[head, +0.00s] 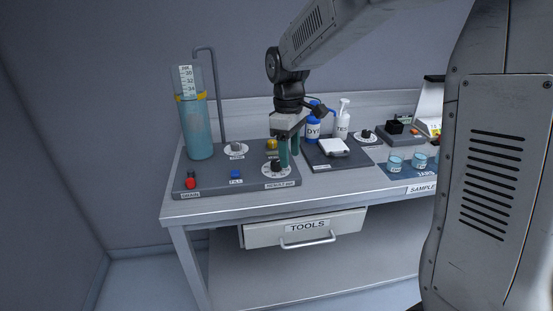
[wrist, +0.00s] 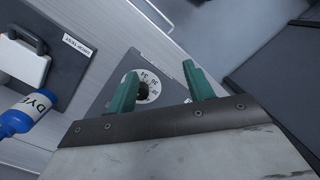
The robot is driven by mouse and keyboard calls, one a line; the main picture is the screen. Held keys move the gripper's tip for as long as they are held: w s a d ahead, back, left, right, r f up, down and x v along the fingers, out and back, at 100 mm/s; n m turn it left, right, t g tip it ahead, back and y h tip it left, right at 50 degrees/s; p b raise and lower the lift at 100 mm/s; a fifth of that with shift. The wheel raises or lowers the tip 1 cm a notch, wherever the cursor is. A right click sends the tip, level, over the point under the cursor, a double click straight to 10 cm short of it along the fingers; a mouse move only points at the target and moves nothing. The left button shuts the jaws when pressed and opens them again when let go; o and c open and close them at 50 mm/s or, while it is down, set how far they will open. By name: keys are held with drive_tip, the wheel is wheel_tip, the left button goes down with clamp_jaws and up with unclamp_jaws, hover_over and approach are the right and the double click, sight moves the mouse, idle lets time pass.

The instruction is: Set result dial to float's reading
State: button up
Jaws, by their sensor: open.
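The result dial (head: 277,168) is a black knob on a round white numbered scale, at the front right of the grey panel. It also shows in the wrist view (wrist: 143,90). My gripper (head: 289,157) is open, pointing down at the dial, with green fingers. In the wrist view my gripper (wrist: 162,88) has its left finger close beside the knob; I cannot tell whether it touches. The tall cylinder (head: 198,130) of blue liquid stands at the panel's left. A yellow band (head: 189,97) marks its upper part near the scale (head: 186,80). The float's exact reading is too small to tell.
The panel also holds a red drain button (head: 190,183), a blue fill button (head: 236,174) and another dial (head: 236,149). A dark tray with a white block (head: 333,147), a DYE bottle (head: 313,128) and a white pump bottle (head: 343,120) stand right.

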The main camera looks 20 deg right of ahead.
sight(277, 162)
drive_tip(key=w+n, duration=0.1)
drive_tip(key=w, duration=0.1)
drive_tip(key=w+n, duration=0.1)
drive_tip(key=w, duration=0.1)
drive_tip(key=w+n, duration=0.1)
drive_tip(key=w, duration=0.1)
drive_tip(key=shift+w+a+f+n+t, duration=0.15)
drive_tip(key=shift+a+f+n+t, duration=0.15)
drive_tip(key=shift+f+t, duration=0.1)
drive_tip(key=shift+w+r+n, duration=0.6)
drive_tip(key=shift+w+n, duration=0.05)
drive_tip(key=shift+n, duration=0.05)
drive_tip(key=shift+w+r+n+t, duration=0.15)
drive_tip(key=shift+n+t, duration=0.15)
drive_tip(key=shift+n, duration=0.4)
drive_tip(key=shift+f, duration=3.95)
drive_tip(key=c, duration=1)
